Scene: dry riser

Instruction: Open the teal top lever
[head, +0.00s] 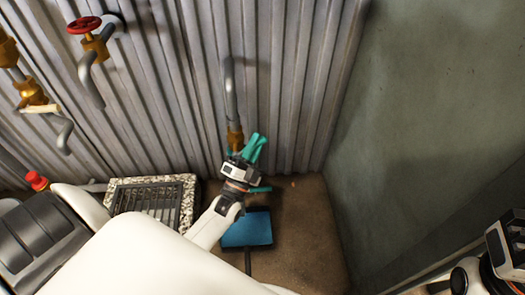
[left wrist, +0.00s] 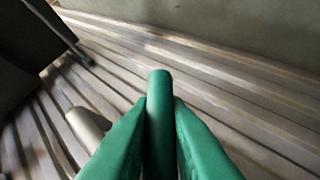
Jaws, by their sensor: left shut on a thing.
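The teal lever (left wrist: 159,84) shows in the left wrist view as a rounded bar standing between my two green fingers, which press on it from both sides. In the head view my left gripper (head: 256,147) is shut on it, just beside the brass valve (head: 235,138) at the lower end of a grey pipe. There the teal fingers and lever overlap, so the lever's exact angle is hard to tell. Another teal piece (head: 260,189) shows lower, beside my wrist. My right gripper's body (head: 508,245) is at the lower right edge; its fingers cannot be made out.
A corrugated metal wall stands behind the pipes, with a grey-green wall (head: 430,120) at the right. A red handwheel (head: 84,25) and brass fittings (head: 32,92) are at the upper left. A floor grate (head: 150,197) and a blue flat object (head: 247,230) lie below.

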